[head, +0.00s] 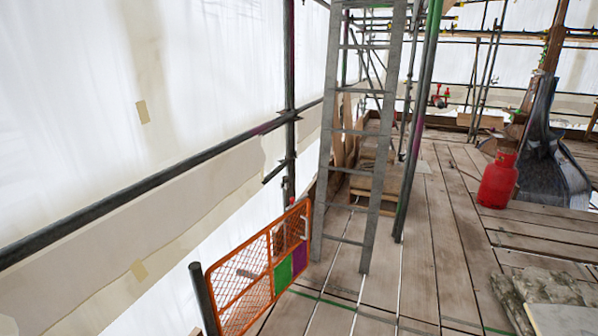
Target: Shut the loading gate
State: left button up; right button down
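The loading gate (258,283) is an orange frame with mesh infill, upright at the lower left in the head view. It carries a green panel (283,274) and a purple panel (299,257). Its near end is beside a short dark post (203,298), and its far end is close to the ladder's foot. I cannot tell which end is hinged, or whether it is latched. Its bottom near corner is cut off by the frame edge. Neither of my grippers is in view.
A grey ladder (331,140) stands just right of the gate, beside a green-topped scaffold pole (415,140). Wooden crates (375,180) are behind it. A red gas cylinder (497,180) and stone slabs (556,300) are at right. The boarded floor (440,240) between is clear.

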aim_at(282, 275)
jog(key=i+u, duration=0.1)
jog(key=i, duration=0.5)
jog(key=i+l, duration=0.15)
jog(key=i, duration=0.45)
jog(key=i+u, duration=0.15)
jog(key=i, duration=0.45)
jog(key=i+l+u, duration=0.1)
jog(key=i, duration=0.5)
jog(key=l, duration=0.1)
